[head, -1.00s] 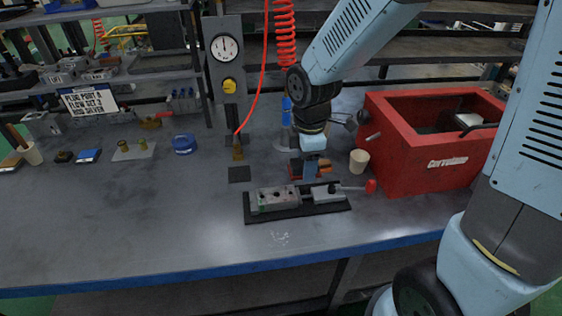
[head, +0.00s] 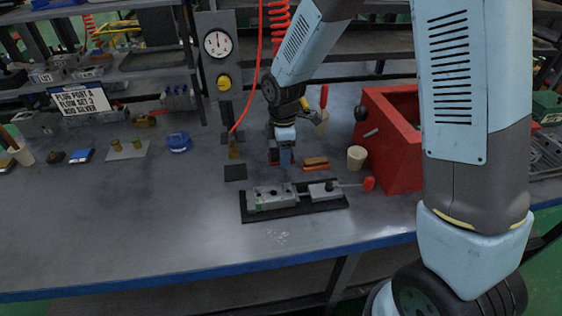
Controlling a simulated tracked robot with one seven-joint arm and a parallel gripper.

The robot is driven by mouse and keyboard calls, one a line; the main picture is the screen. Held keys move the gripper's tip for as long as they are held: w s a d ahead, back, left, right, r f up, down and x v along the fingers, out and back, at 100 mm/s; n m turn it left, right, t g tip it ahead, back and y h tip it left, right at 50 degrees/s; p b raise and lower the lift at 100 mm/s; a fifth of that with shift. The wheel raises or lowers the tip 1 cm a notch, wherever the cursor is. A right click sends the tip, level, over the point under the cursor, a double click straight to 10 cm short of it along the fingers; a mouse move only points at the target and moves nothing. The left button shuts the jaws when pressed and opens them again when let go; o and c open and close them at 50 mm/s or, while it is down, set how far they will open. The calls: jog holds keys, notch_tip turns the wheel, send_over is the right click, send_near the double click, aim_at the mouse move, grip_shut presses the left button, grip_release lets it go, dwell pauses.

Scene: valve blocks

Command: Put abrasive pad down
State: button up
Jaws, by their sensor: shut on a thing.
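My gripper (head: 285,160) is over the bench behind the clamp fixture, pointing down. It is shut on a small dark red piece that looks like the abrasive pad (head: 273,157), which shows at the left of the fingers. The fingers hide most of the pad. I cannot tell whether its underside touches the bench.
An orange-brown block (head: 316,163) lies just right of my gripper. A grey valve block (head: 272,198) sits in the black-based fixture in front. A cream cup (head: 356,158) and a red crate (head: 395,150) stand to the right. A dark square mat (head: 235,173) lies left.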

aim_at(280, 169)
jog(key=shift+w+a+f, duration=0.25)
jog(key=shift+w+f, duration=0.2)
jog(key=shift+f, duration=0.2)
jog(key=shift+w+a+f, duration=0.25)
jog(key=shift+w+f, duration=0.2)
jog(key=shift+f, duration=0.15)
notch_tip(280, 169, down, 3)
jog(key=shift+f, duration=0.15)
jog(key=shift+f, duration=0.15)
